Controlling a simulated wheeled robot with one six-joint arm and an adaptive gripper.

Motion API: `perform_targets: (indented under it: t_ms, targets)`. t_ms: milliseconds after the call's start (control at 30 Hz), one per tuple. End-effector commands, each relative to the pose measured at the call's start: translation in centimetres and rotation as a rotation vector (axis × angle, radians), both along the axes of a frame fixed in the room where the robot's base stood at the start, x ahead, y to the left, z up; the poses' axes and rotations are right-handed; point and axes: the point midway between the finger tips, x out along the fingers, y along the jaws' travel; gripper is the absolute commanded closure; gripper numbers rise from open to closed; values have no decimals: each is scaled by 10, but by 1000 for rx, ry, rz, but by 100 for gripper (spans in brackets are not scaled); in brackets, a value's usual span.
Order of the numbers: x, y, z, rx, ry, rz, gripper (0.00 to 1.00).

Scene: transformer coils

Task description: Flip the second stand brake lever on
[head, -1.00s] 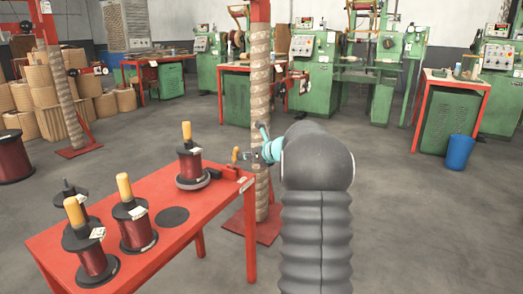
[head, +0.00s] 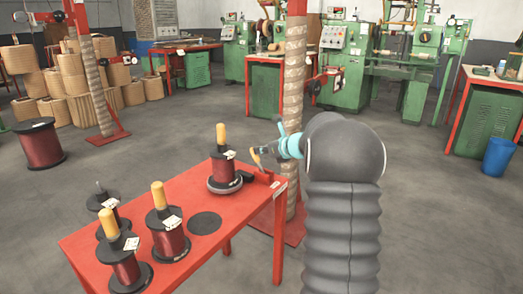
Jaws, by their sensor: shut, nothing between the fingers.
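A copper-wire spool (head: 223,172) with a yellow top handle sits on a round grey base at the far right of the red table (head: 226,222). A low red block (head: 258,175) stands beside that base at the table's right corner. A small orange-yellow lever-like part (head: 256,159) shows just above the block. My gripper (head: 264,152) is shut and empty, pointing left, right by this part. They overlap in the picture, so I cannot tell whether they touch. The lever's exact position is too small to read.
Several more spools (head: 167,236) stand at the table's near left. An empty dark disc (head: 205,223) lies between them and the far spool. A wrapped red post (head: 295,110) rises close behind my gripper. Open grey floor (head: 120,175) lies left of the table.

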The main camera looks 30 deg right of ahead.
Motion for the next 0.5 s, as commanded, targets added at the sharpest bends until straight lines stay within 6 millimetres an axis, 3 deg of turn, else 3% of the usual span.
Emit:
perform_targets:
  t_ms: [500]
  targets:
    - [3, 14, -1, 2, 1, 14, 100]
